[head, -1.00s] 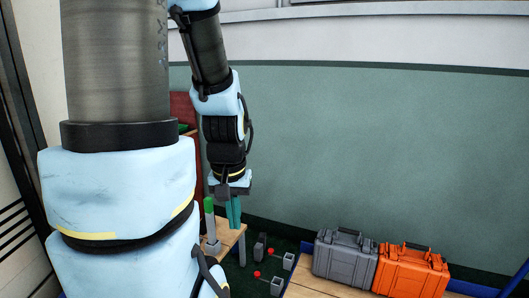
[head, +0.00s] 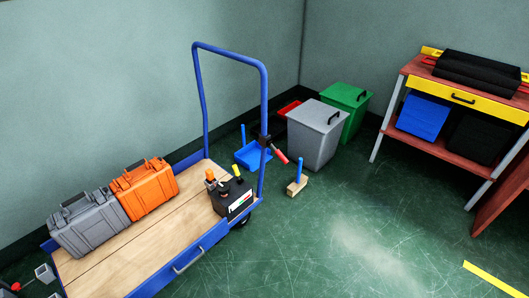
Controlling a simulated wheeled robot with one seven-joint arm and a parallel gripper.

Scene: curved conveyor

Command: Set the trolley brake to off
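The blue-framed trolley with a wooden deck (head: 150,232) stands in the left half of the head view, with its blue push handle (head: 205,100) upright at its far right end. A lever with a red grip (head: 280,156) sits on a black bracket on the handle's right post and slants down to the right. It looks like the brake lever, but I cannot read any on or off marking. My gripper is out of view.
A grey bin (head: 316,135), green bin (head: 345,108) and workbench (head: 445,135) stand behind.

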